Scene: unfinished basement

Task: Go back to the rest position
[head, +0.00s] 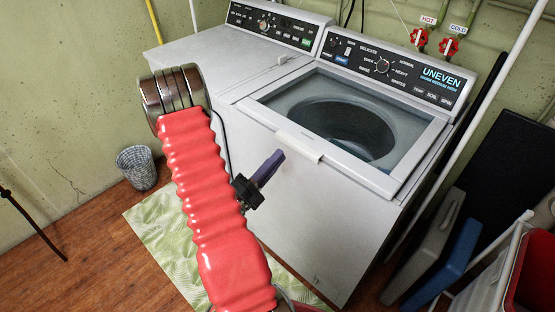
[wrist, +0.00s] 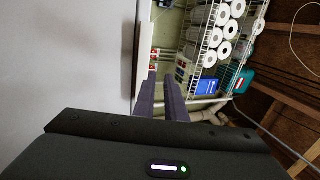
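My gripper (head: 268,168) is in front of the washing machine (head: 318,205), its dark purple fingers pointing up and right in the head view. In the wrist view the two fingers of my gripper (wrist: 160,78) stand apart with a narrow gap and nothing between them, so it is slightly open and empty. My red ribbed arm covers part of the washer and dryer front in the head view. Whether the fingers touch the washer front is hard to tell; they seem clear of it.
The washer's lid window (head: 345,120) is closed. A dryer (head: 235,50) stands to its left, a wire bin (head: 137,168) on the floor. A green patterned mat (head: 165,235) lies in front. Red valves (head: 449,46) are behind. A wire shelf (wrist: 205,70) holds paper rolls.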

